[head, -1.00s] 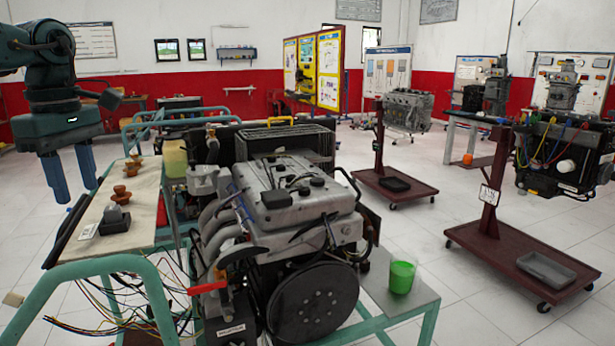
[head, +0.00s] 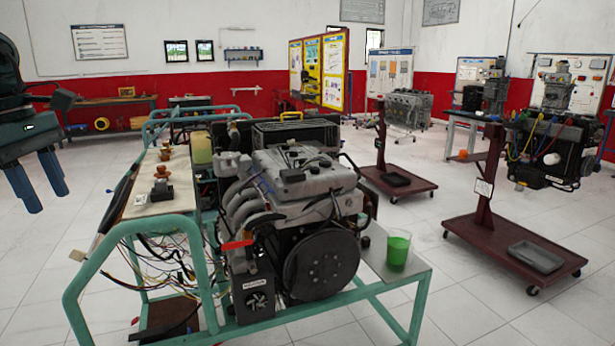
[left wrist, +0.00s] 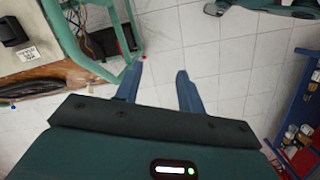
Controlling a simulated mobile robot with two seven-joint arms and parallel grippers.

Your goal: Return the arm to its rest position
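My left gripper (head: 46,201) hangs at the far left of the head view, left of the engine trainer stand (head: 190,232), with its blue fingers pointing down. In the left wrist view the gripper (left wrist: 158,72) has its fingers apart, with only floor between them, so it is open and empty. It is apart from the stand's teal frame. The upper part of my left arm is cut off by the picture edge. My right gripper is in neither view.
The engine (head: 290,190) sits on the stand, with a green cup (head: 398,250) on its right plate. Orange-brown parts (head: 162,172) lie on the board (head: 150,205) at left. Red carts (head: 515,245) stand at right. Floor (head: 45,250) left of the stand is clear.

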